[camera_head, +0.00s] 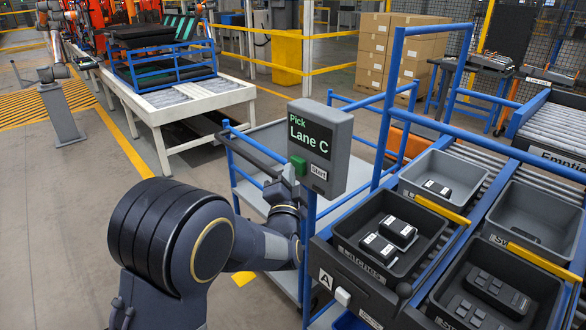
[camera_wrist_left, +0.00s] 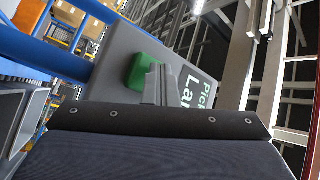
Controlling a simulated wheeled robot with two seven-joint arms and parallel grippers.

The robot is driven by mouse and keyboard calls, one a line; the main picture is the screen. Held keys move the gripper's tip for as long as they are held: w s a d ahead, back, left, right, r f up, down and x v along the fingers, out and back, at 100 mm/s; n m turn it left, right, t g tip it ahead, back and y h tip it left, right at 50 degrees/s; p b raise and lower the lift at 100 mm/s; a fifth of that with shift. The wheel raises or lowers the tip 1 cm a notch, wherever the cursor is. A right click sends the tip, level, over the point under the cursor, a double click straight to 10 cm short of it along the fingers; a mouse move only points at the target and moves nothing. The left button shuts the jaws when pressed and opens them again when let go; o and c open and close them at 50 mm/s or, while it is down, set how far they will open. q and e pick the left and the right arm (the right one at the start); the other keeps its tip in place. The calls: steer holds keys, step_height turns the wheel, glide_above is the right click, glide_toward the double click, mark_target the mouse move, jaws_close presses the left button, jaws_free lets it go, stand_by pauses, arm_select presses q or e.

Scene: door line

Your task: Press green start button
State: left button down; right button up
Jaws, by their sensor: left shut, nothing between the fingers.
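The green start button (camera_head: 299,164) sits on the left side of a grey control box (camera_head: 338,140), beside a small "START" label. The box's dark screen reads "Pick Lane C". My left gripper (camera_head: 289,174) is shut and empty, with its tips right at the button, partly covering it. In the left wrist view the green button (camera_wrist_left: 140,72) stands out from the box (camera_wrist_left: 105,70), and the shut fingers (camera_wrist_left: 158,82) overlap its right side. I cannot tell whether they touch or press it. My right gripper is not in view.
Blue rail posts (camera_head: 388,100) stand right behind the box. A white conveyor table (camera_head: 178,98) stands at back left.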

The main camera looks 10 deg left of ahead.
arm_select(q)
steer(key=shift+s, duration=0.1)
steer(key=shift+s+a, duration=0.6)
steer(key=shift+s, duration=0.1)
steer(key=shift+s+a+b, duration=0.3)
steer(key=shift+s+a, duration=0.5)
steer(key=shift+s, duration=0.2)
steer(key=shift+s+a+b, duration=0.25)
steer(key=shift+s+a, duration=0.5)
steer(key=shift+s, duration=0.2)
